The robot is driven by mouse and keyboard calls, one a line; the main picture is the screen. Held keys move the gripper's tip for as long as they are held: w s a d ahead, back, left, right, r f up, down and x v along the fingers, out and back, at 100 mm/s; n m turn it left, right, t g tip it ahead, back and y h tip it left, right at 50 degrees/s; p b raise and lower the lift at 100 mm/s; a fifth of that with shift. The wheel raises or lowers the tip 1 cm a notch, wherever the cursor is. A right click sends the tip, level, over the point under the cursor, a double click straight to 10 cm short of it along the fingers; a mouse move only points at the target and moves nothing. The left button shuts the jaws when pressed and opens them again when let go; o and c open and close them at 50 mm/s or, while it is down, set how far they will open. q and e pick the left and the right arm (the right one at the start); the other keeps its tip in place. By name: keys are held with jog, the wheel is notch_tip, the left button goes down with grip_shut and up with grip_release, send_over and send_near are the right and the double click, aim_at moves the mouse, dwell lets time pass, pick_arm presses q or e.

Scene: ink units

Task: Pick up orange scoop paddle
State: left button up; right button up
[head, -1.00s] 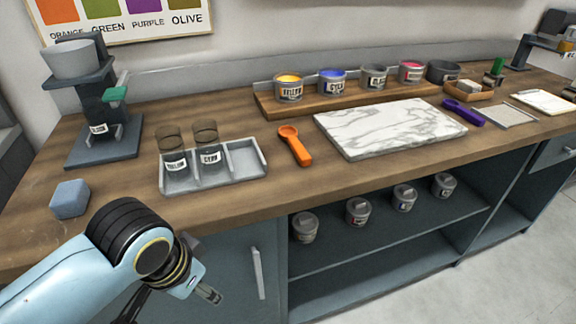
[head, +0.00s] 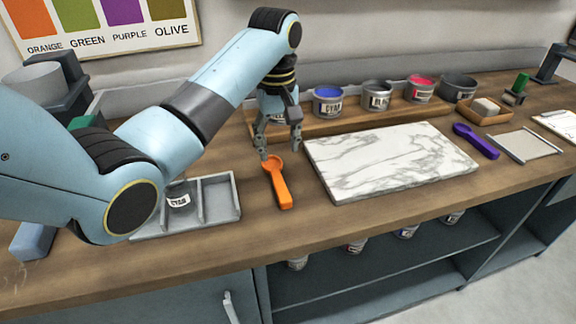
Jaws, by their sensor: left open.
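The orange scoop paddle (head: 281,186) lies on the wooden counter, between the grey divided tray and the marble slab. Its round end points to the back and its handle points to the front. My left gripper (head: 280,155) is open and points down at the scoop's round end, just above or beside it. Whether the fingers touch the scoop I cannot tell. The fingers look empty. My right gripper is not in the view.
The white marble slab (head: 390,163) lies close on the right. The grey tray (head: 222,200) with a cup labelled CYAN (head: 179,197) is on the left, partly behind my arm. A wooden riser (head: 350,121) with several ink cans stands behind. The counter in front of the scoop is clear.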

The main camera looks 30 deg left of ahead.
aim_at(277, 178)
pick_arm(q)
notch_tip(277, 178, down, 4)
jog(key=shift+w+r, duration=0.1)
jog(key=shift+r, duration=0.05)
jog(key=shift+f, duration=0.35)
jog(key=f, duration=0.4)
jog(key=shift+a+f, duration=0.2)
jog(key=shift+a, duration=0.15)
jog(key=shift+f, duration=0.55)
jog(key=c, duration=0.7)
grip_shut()
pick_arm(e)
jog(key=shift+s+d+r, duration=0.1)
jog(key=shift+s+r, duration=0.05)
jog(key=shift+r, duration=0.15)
